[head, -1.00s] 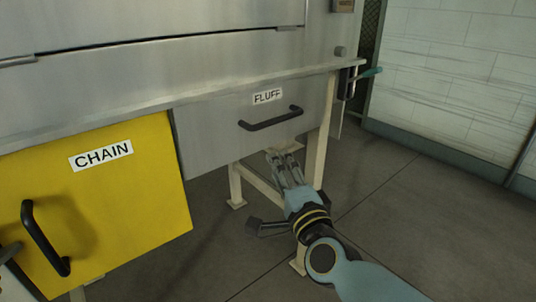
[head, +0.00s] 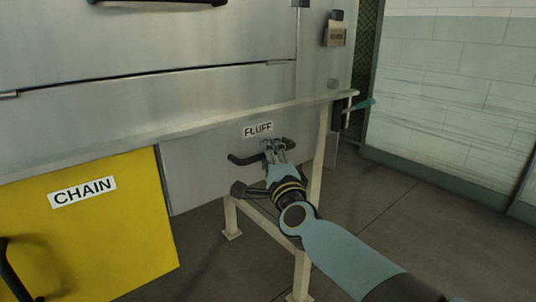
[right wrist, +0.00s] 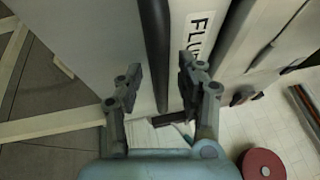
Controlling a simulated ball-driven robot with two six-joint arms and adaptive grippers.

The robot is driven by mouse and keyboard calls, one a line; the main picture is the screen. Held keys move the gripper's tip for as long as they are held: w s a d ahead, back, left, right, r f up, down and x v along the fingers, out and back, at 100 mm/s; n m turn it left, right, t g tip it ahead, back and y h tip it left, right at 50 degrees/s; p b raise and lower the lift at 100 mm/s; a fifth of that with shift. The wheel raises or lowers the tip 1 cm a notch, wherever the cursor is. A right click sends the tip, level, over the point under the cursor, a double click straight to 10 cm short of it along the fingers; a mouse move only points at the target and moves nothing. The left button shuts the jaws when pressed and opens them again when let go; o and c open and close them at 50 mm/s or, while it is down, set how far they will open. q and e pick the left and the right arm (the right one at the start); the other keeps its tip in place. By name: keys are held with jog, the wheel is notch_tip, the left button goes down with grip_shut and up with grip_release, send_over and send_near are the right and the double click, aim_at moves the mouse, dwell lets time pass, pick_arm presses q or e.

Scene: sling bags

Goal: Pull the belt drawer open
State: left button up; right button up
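No drawer with a belt label shows. The grey drawer labelled FLUFF (head: 205,165) is closed under the counter, with a black bar handle (head: 243,160). A yellow drawer labelled CHAIN (head: 100,235) is at the lower left, its black handle (head: 14,272) cut by the frame edge. My right gripper (head: 274,147) is at the FLUFF handle and hides its right part. In the right wrist view its fingers (right wrist: 160,68) are apart, with the FLUFF handle (right wrist: 155,40) between them. I cannot tell if either finger touches it. My left gripper is out of view.
The counter edge (head: 230,115) runs just above the drawers. A pale metal leg (head: 318,165) stands right of the FLUFF drawer. Floor to the right is clear up to the white wall (head: 445,90). A red round object (right wrist: 262,164) shows in the right wrist view.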

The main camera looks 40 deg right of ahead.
grip_shut()
jog(key=shift+s+f, duration=0.15)
jog(key=shift+s, duration=0.05)
dwell(0.4)
